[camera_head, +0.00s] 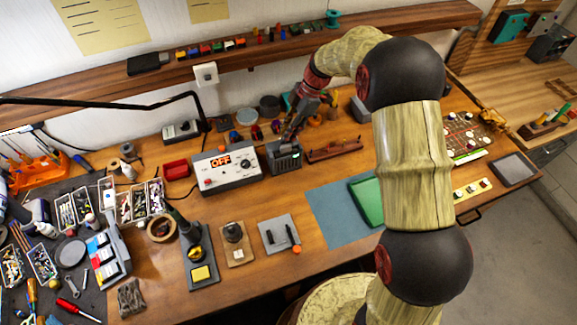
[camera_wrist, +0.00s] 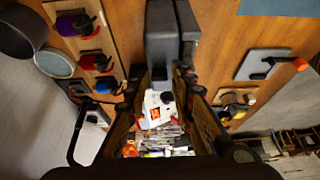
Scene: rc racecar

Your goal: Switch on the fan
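A dark grey boxy unit (camera_head: 284,157) with a slotted front stands right of the white control box; it may be the fan, but I cannot make out a switch or its state. My gripper (camera_head: 287,135) hangs at the rear of this unit, pointing down; I cannot tell whether they touch. In the wrist view the two dark fingers of my gripper (camera_wrist: 167,85) stand apart, with nothing clearly held between them. Grey blocks (camera_wrist: 163,35) lie at the top centre of that view, close to the fingertips.
The white control box (camera_head: 228,168) shows a red OFF display; it also shows between my fingers in the wrist view (camera_wrist: 155,112). A brown rack (camera_head: 333,150) stands to the right. A blue mat (camera_head: 335,215) with a green tray (camera_head: 366,200) lies in front. A shelf (camera_head: 270,42) runs behind.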

